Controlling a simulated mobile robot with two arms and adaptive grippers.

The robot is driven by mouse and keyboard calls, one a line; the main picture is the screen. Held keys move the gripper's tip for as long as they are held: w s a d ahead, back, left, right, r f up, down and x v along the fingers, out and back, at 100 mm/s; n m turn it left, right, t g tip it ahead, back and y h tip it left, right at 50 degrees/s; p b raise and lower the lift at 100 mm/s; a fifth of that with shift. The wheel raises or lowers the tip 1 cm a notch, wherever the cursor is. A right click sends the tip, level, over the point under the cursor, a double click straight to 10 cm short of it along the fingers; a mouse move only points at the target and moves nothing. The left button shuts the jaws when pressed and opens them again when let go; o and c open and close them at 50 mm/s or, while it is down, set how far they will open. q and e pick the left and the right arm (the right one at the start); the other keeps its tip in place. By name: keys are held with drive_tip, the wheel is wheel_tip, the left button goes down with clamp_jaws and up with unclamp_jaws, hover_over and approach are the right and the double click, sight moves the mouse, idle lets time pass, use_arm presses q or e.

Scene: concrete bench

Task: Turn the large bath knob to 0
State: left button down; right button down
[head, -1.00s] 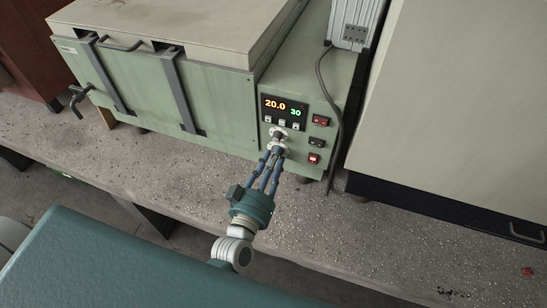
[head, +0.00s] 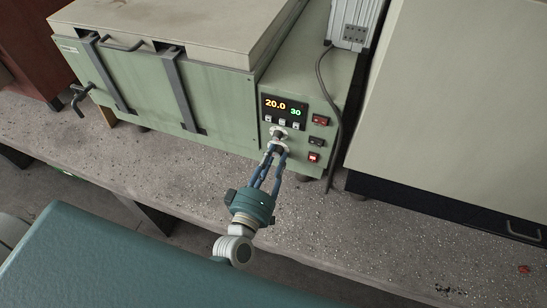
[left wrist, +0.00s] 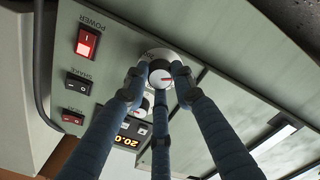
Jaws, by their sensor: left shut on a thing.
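The setting the knob points to cannot be read. A second, smaller knob (head: 279,133) sits just above it. My right gripper is out of view.
The panel's display (head: 283,107) reads 20.0 and 30. Rocker switches stand beside the knobs, with the power switch (head: 314,157) lit red. A grey cable (head: 335,120) hangs to the right. A large pale cabinet (head: 450,110) stands farther right.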

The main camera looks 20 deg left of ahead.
use_arm(q)
drive_tip(key=shift+s+d+f, duration=0.15)
drive_tip(key=shift+f, duration=0.2)
drive_tip(key=c, duration=1.7)
unclamp_jaws()
drive_tip(key=shift+o, duration=1.3)
drive_tip(key=shift+r, duration=0.15)
drive_tip(key=s, duration=1.2)
drive_tip(key=shift+a, duration=0.25)
drive_tip(key=shift+w, duration=0.1)
